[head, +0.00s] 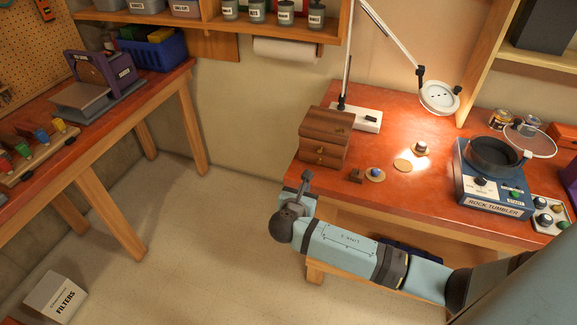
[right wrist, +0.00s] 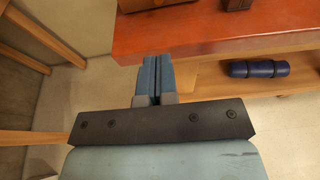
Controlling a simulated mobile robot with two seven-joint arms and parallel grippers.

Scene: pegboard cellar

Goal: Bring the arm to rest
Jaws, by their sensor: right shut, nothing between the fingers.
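My right arm comes in from the lower right in the head view. Its gripper (head: 305,184) shows small and partly turned away at the front left corner of the red-topped workbench (head: 340,187). In the right wrist view the two blue fingers of this gripper (right wrist: 154,80) are shut together with nothing between them. They appear just off the front edge of the bench top, which also shows in that view (right wrist: 200,40). I cannot tell the exact gap to the edge. My left gripper is not in view.
The bench carries a wooden drawer box (head: 325,137), a lamp (head: 439,97), coasters with stones and a rock tumbler (head: 488,180). A blue roll (right wrist: 258,69) lies on its lower shelf. Another bench (head: 150,95) stands left. Open floor (head: 200,230) lies between, with a filters box (head: 55,298).

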